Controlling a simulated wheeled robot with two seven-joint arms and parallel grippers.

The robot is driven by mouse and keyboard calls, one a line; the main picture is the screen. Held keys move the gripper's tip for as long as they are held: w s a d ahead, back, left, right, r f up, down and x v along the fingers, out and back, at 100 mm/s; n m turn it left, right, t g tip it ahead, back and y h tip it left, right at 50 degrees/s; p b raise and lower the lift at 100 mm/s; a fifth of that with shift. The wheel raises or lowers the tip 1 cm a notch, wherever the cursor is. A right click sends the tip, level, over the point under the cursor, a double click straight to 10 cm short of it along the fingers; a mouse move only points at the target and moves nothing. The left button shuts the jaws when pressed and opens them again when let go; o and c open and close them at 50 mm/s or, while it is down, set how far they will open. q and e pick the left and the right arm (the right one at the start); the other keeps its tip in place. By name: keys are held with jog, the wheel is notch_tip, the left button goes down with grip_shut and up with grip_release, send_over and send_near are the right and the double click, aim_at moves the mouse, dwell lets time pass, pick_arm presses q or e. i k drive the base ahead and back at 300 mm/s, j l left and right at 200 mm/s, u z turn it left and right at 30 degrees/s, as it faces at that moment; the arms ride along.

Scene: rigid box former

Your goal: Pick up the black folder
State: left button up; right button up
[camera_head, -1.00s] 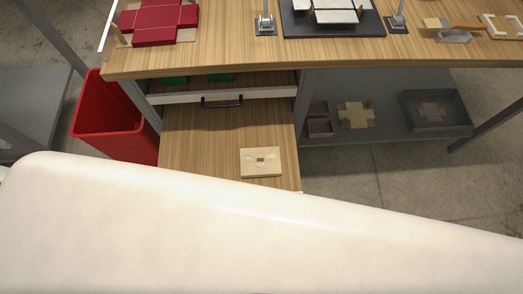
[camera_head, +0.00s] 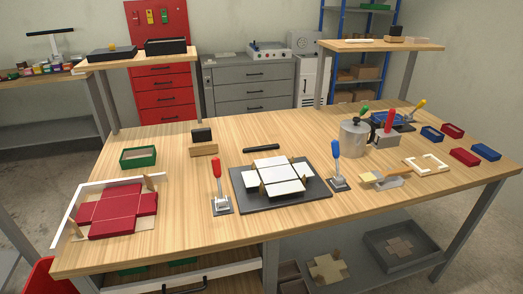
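A slim black bar (camera_head: 261,148), which looks like the black folder, lies flat on the wooden table (camera_head: 330,226) in the head view. It sits behind the black forming board (camera_head: 240,199), with a gap between them, and nothing covers it. White box panels (camera_head: 285,187) lie on the board. Neither of my grippers shows in the head view, so nothing is seen touching the folder.
Red-handled (camera_head: 216,172) and blue-handled (camera_head: 336,152) clamps flank the board. A wooden block with a black top (camera_head: 202,143) and a green tray (camera_head: 138,156) stand left of the folder. A grey pot (camera_head: 353,138) stands right. The table around the folder is clear.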

aim_at(272, 146)
jog(key=u, duration=1)
jog(key=l+u, duration=0.45)
jog(key=k+l+u, duration=0.1)
jog(key=l+u, duration=0.35)
jog(key=k+l+u, duration=0.2)
jog(key=l+u, duration=0.25)
